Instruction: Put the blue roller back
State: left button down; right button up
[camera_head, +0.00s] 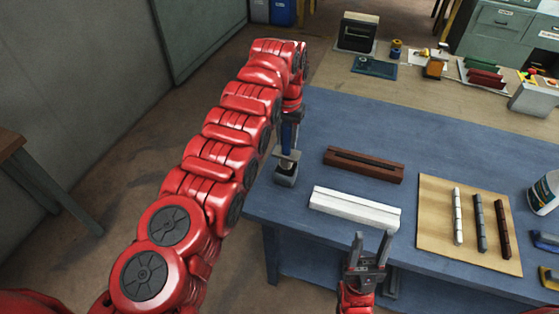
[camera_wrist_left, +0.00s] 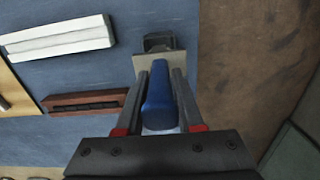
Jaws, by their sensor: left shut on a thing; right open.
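The blue roller shows as a blue handle (camera_head: 287,134) in the head view, near the left edge of the blue table. My left gripper (camera_wrist_left: 160,72) is shut on this blue roller (camera_wrist_left: 158,103) in the left wrist view. The fingers lie on both sides of the handle. A pale plate (camera_wrist_left: 150,64) shows at its far end, just before a small dark holder (camera_wrist_left: 158,42). In the head view the grey holder (camera_head: 286,179) stands right below the handle; whether the roller touches it I cannot tell. My right gripper (camera_head: 371,245) is open and empty near the front edge.
A brown slotted block (camera_head: 363,165) and a white block (camera_head: 355,209) lie right of the holder. A tan board (camera_head: 437,240) with three thin bars lies further right, beside a white tub (camera_head: 545,192). The back middle of the blue table (camera_head: 420,133) is clear.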

aim_at(286, 154)
pick_arm(q)
jog(key=shift+s+f+p, duration=0.1)
jog(key=shift+f+p, duration=0.2)
jog(key=shift+f, duration=0.3)
notch_tip(286, 154, down, 3)
jog(key=shift+f+p, duration=0.2)
jog(key=shift+p, duration=0.1)
jog(key=shift+f, duration=0.4)
jog(key=c, duration=0.5)
grip_release()
jog(key=shift+f, duration=0.1)
jog(key=shift+c, duration=0.2)
